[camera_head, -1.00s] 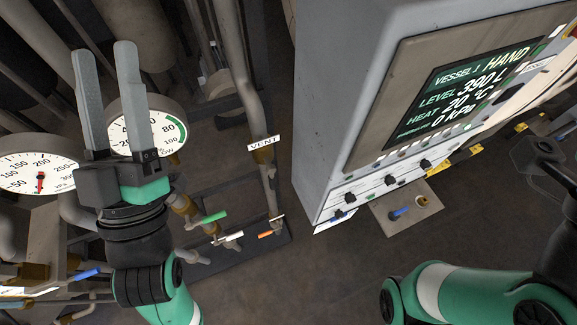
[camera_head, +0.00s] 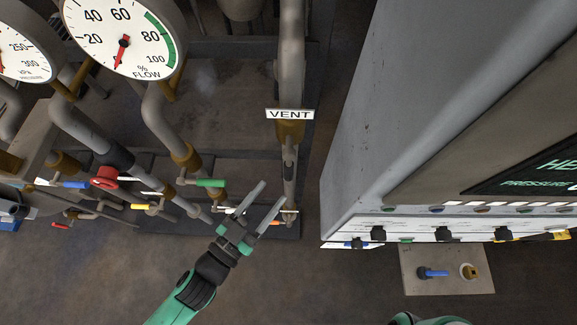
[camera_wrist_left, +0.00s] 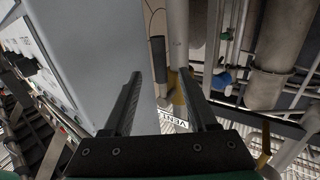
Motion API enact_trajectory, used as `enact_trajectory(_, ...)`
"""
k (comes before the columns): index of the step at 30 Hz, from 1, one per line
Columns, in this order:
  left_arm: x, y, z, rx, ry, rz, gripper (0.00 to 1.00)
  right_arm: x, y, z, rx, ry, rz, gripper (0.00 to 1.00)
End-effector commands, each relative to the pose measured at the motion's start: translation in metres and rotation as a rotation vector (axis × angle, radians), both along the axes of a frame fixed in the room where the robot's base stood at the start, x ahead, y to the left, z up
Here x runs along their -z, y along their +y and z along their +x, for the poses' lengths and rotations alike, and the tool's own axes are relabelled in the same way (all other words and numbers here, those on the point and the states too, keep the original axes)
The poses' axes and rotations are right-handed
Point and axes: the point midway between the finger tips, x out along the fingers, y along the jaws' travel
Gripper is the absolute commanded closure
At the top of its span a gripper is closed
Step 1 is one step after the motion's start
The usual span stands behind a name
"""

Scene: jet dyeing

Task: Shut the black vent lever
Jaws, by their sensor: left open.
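The VENT sign (camera_head: 290,114) hangs on a vertical grey pipe, above a brass fitting (camera_head: 290,131). A narrow dark lever (camera_head: 288,165) lies along the pipe just below the fitting, pointing down. My left gripper (camera_head: 273,191) is open and empty, below and left of the lever, its fingers pointing up and right. A dark cylinder (camera_wrist_left: 158,56) beside the pipe there is probably the lever. No contact is visible. My right gripper is out of view.
A large grey control cabinet (camera_head: 400,110) stands close on the right. The flow gauge (camera_head: 122,38) is upper left. Floor is open in front.

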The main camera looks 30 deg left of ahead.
Motion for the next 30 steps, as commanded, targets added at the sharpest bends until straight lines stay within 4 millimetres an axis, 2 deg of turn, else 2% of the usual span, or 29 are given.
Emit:
enact_trajectory(1, -0.007, -0.001, 0.013, -0.002, -0.001, 0.000, 0.42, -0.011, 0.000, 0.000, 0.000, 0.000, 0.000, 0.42)
enact_trajectory(3, -0.007, -0.003, 0.030, -0.001, -0.002, 0.000, 0.42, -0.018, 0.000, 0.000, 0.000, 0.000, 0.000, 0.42)
enact_trajectory(9, -0.002, -0.007, 0.067, -0.001, -0.002, 0.000, 0.42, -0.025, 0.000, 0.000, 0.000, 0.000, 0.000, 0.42)
enact_trajectory(13, -0.001, -0.008, 0.079, 0.000, -0.002, 0.000, 0.42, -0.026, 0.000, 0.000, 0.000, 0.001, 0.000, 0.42)
enact_trajectory(21, 0.000, -0.008, 0.081, 0.000, 0.000, 0.000, 0.42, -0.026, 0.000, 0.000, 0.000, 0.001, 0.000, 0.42)
enact_trajectory(23, 0.000, -0.008, 0.081, 0.000, 0.000, 0.000, 0.51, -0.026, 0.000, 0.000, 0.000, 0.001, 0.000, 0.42)
enact_trajectory(30, 0.000, -0.008, 0.081, 0.000, -0.001, 0.000, 0.94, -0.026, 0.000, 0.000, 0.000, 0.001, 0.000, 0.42)
